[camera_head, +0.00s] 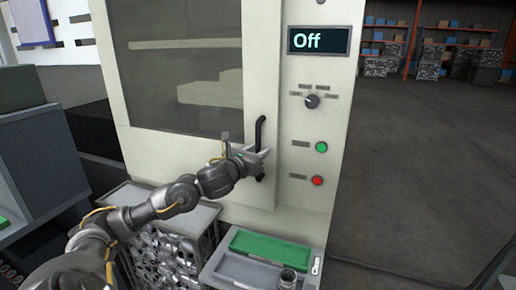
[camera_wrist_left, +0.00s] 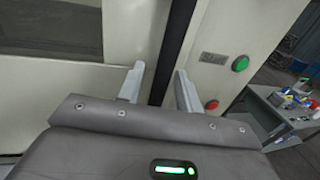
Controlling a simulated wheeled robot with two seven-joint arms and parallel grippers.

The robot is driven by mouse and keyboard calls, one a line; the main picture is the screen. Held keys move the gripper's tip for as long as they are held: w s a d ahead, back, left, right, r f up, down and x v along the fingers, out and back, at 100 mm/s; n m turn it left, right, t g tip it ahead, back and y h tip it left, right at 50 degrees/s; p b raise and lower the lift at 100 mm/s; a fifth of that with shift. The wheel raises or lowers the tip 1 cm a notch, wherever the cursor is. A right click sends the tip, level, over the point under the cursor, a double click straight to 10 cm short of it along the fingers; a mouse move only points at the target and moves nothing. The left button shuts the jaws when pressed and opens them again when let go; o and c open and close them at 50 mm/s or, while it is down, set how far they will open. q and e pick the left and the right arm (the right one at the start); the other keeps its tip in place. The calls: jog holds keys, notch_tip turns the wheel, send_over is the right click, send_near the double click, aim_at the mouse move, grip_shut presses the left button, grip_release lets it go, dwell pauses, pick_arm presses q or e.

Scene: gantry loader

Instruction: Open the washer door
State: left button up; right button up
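The washer (camera_head: 320,110) is a tall cream machine, and its door (camera_head: 180,140) with a large dark window looks shut. A black vertical handle (camera_head: 260,130) is on the door's right edge. My left gripper (camera_head: 247,150) is at the lower half of the handle. In the left wrist view, the two fingers of this gripper (camera_wrist_left: 160,90) are spread apart, with the black handle (camera_wrist_left: 173,50) running between them. Gaps show beside the handle, so the fingers do not look closed on it. My right gripper is out of view.
The washer's panel has a display reading "Off" (camera_head: 318,40), a knob (camera_head: 312,101), a green button (camera_head: 321,147) and a red button (camera_head: 317,181). Below stand a bin of metal parts (camera_head: 170,250) and a grey tray with a green insert (camera_head: 270,247). The floor at right is clear.

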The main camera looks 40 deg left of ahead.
pick_arm(q)
jog(key=shift+w, duration=0.1)
jog(key=shift+c, duration=0.3)
grip_shut()
